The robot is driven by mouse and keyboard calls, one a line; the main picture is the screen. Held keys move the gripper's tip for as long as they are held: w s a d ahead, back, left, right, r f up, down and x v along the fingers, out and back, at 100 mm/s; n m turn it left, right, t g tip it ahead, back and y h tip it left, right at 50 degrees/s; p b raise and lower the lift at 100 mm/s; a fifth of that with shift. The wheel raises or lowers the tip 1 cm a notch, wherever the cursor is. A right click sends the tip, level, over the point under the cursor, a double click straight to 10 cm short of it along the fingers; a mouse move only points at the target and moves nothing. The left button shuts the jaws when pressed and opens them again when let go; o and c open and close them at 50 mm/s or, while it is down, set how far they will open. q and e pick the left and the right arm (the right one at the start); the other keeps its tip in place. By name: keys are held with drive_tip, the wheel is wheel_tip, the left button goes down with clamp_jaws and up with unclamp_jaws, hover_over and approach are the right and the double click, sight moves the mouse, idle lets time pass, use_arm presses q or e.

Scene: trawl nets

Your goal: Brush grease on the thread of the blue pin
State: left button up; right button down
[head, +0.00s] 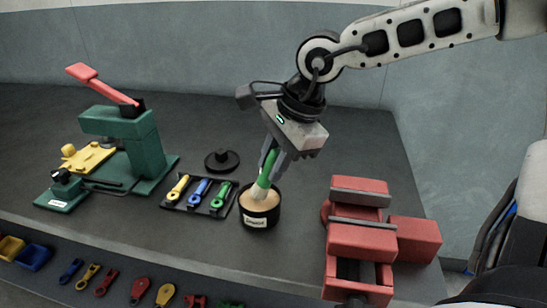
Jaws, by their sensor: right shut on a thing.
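The blue pin (199,190) lies in the middle of a small black tray (168,206), between a yellow pin (179,187) and a green pin (219,197). My right gripper (267,172) is shut on the green handle of a brush (264,169). The brush is slightly tilted, with its lower end in a black grease pot (260,219) filled with pale tan grease (270,203). The pot stands just right of the tray. The bristle tip is hidden in the grease. The thread of the blue pin is too small to make out. My left gripper is not in view.
A black round lid (222,160) lies behind the tray. A green press with a red lever (130,145) stands at left. A red vise (360,240) stands at right. Several coloured small parts (140,290) and bins (34,257) line the front edge.

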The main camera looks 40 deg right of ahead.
drive_tip(key=shift+f+b, duration=0.55)
drive_tip(key=shift+b, duration=0.1)
idle(0.9)
drive_tip(key=shift+s+f+b, duration=0.1)
drive_tip(key=shift+f+b, duration=0.05)
drive_tip(key=shift+b, duration=0.25)
idle(1.2)
idle(0.5)
drive_tip(key=shift+r+p, duration=2.05)
drive_tip(key=shift+r, duration=1.6)
